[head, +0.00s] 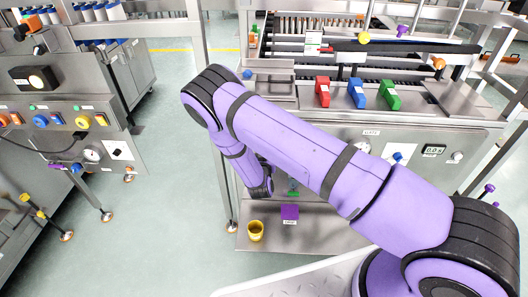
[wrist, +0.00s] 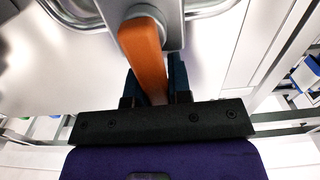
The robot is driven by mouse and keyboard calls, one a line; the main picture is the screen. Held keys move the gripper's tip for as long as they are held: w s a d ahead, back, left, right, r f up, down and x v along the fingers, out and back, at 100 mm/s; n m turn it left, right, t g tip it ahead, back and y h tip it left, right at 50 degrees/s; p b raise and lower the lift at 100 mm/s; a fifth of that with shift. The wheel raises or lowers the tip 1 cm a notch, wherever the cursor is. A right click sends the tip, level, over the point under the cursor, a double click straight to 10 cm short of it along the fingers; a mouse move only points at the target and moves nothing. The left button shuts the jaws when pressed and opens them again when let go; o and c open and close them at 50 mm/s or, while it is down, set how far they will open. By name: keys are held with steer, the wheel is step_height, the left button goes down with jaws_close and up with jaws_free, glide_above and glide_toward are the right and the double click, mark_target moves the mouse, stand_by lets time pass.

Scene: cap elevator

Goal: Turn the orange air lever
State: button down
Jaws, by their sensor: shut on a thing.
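The orange air lever (wrist: 143,48) shows in the wrist view as a flat orange handle running down from a grey metal mount at the top. My gripper (wrist: 156,85) has its two dark fingers on either side of the lever's lower part and is shut on it. The lever's lower end is partly hidden between the fingers. In the head view my purple arm hides the lever and the fingers; only the dark wrist end shows, in front of the machine's lower front.
The steel machine (head: 450,128) carries red (head: 322,92), blue (head: 357,93) and green (head: 390,96) blocks on top. A control panel (head: 60,135) is at left. Floor between is clear.

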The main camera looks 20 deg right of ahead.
steer(key=c, duration=1)
jaws_free()
steer(key=shift+c, duration=0.2)
steer(key=shift+s, duration=0.1)
steer(key=v, duration=1)
steer(key=shift+s+a, duration=0.15)
steer(key=shift+s, duration=0.2)
